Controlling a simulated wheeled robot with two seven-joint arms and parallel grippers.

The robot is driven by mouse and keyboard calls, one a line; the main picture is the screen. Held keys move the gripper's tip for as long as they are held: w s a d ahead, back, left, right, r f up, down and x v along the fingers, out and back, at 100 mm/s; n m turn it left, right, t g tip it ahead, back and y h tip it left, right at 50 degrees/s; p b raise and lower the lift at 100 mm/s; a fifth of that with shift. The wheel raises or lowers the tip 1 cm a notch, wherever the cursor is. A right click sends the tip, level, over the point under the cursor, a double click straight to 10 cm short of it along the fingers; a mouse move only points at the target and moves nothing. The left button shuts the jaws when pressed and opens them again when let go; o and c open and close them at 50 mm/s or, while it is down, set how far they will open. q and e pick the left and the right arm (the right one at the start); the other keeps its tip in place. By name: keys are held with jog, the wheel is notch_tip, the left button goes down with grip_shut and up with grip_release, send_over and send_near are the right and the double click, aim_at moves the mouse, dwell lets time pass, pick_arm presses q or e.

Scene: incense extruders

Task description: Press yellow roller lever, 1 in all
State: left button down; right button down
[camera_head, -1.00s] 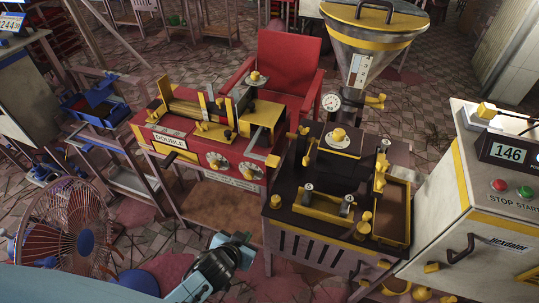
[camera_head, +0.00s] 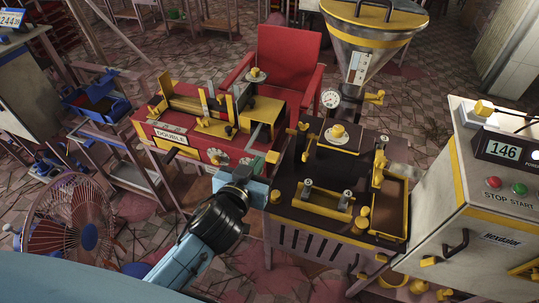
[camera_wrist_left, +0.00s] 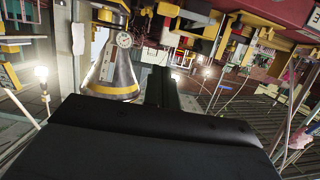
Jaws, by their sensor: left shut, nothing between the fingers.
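Several yellow parts stand on the dark-topped extruder table (camera_head: 300,170). A yellow bracket with two metal posts (camera_head: 325,205) lies near its front, and a small yellow knob (camera_head: 276,196) sits at its left front edge. I cannot tell for certain which yellow part is the roller lever. My left gripper (camera_head: 260,170) is shut and empty, in front of the red machine's right end and left of the dark table. Whether it touches anything is unclear. In the left wrist view my gripper (camera_wrist_left: 165,88) is dark and points toward the machines. My right gripper is not in view.
The red DOUBLE machine (camera_head: 165,137) stands behind my left arm. A steel hopper (camera_head: 370,45) with a gauge rises behind the dark table. A white control cabinet (camera_head: 440,225) is at right, a fan (camera_head: 75,225) at lower left.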

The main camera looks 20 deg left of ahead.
pick_arm(q)
send_over(270, 157)
jog(key=s, duration=0.1)
jog(key=f, duration=0.2)
jog(key=shift+d+f, duration=0.2)
jog(key=shift+f, duration=0.1)
jog(key=f, duration=0.2)
jog(key=shift+s+f+b, duration=0.2)
jog(key=shift+f+b, duration=0.15)
jog(key=shift+f, duration=0.6)
